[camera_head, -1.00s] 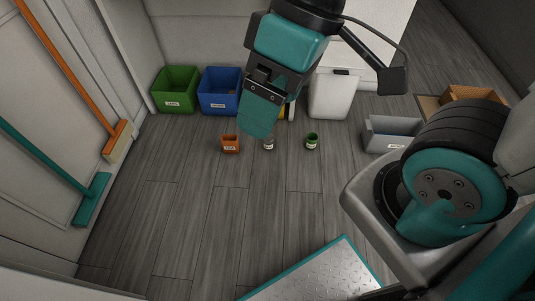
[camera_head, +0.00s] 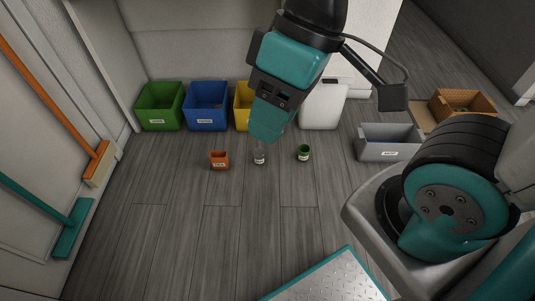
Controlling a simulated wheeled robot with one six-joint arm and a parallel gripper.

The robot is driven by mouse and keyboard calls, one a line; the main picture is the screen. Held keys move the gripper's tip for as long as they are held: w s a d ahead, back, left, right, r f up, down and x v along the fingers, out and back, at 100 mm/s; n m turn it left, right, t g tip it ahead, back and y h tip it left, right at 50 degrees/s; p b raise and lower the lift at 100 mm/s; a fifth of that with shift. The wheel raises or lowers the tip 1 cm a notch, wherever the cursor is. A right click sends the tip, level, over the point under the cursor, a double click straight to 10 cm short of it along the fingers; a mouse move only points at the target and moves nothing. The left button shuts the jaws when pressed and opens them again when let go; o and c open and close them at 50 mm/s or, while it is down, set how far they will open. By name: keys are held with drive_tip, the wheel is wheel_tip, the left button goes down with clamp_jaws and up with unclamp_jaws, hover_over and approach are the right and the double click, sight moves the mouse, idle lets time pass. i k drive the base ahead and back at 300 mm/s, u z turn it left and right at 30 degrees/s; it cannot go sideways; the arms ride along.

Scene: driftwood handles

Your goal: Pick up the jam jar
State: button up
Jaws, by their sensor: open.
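A small clear glass jar with a pale label (camera_head: 260,158) stands upright on the grey plank floor; it looks like the jam jar. A small orange box (camera_head: 219,160) stands to its left and a small green container with a pale label (camera_head: 303,153) to its right. My gripper (camera_head: 266,132) points down and appears just above the jar in the picture, with no visible contact. It is open, and nothing shows in it. The gap between its fingers is hard to see from this angle.
A green bin (camera_head: 160,108), a blue bin (camera_head: 206,107), a yellow bin (camera_head: 241,112) and a white bin (camera_head: 321,108) line the back wall. Brooms lean on the left wall. The front floor is clear.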

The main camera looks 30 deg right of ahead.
sight(259, 153)
drive_tip(key=z, duration=0.4)
drive_tip(key=i, duration=1.3)
drive_tip(key=u, duration=0.55)
